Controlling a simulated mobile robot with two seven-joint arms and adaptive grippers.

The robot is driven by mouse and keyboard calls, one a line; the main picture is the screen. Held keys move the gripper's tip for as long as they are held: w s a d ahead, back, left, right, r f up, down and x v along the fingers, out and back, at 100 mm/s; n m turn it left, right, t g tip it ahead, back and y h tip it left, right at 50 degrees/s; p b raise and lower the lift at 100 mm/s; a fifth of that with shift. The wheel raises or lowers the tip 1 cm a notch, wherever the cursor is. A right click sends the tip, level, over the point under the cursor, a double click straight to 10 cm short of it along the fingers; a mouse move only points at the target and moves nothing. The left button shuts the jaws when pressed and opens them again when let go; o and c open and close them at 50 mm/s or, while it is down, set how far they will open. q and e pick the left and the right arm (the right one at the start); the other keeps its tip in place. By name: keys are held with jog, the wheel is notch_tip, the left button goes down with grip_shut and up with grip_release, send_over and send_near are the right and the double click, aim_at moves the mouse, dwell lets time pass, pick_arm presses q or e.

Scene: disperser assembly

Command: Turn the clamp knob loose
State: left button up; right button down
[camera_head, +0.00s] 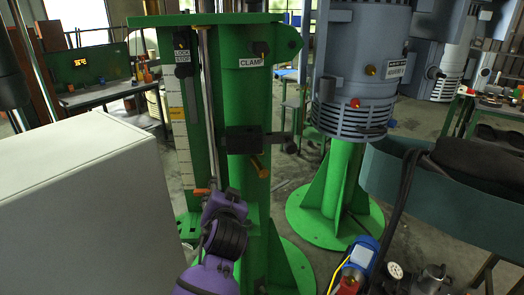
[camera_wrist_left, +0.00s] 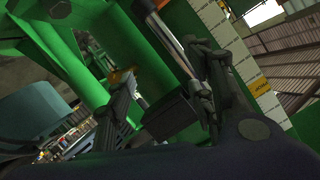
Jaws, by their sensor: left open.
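Which of these is the clamp knob, I cannot tell for certain. My left gripper (camera_head: 226,194) is below the block, its fingers mostly hidden by the purple wrist. In the left wrist view it (camera_wrist_left: 165,72) is open, with the dark block (camera_wrist_left: 170,118) and an orange-yellow part (camera_wrist_left: 121,76) beyond its fingers.
A steel rod (camera_head: 209,100) and a scale strip (camera_head: 180,120) stand left of the block. A LOCK/STOP label (camera_head: 182,53) is above. A white box (camera_head: 80,190) fills the left foreground. A grey machine (camera_head: 360,60) stands right, beside a teal bin (camera_head: 430,195).

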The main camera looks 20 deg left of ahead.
pick_arm(q)
jog(key=w+d+r+t+y, duration=0.1)
jog(key=w+d+r+t, duration=0.1)
jog(key=w+r, duration=0.45)
jog(key=w+d+r+t, duration=0.1)
jog(key=w+r, duration=0.2)
jog(key=r, duration=0.6)
jog(key=m+t+y, duration=0.1)
jog(key=t, duration=0.3)
send_near(262, 54)
jog(key=w, duration=0.2)
jog(key=x, duration=0.4)
jog(key=r+x, duration=0.1)
jog(key=x, duration=0.2)
jog(key=shift+s+a+p, duration=0.25)
jog(key=shift+s+p, duration=0.05)
jog(key=shift+s, duration=0.05)
jog(key=shift+w+a, duration=0.25)
jog(key=shift+w, duration=0.3)
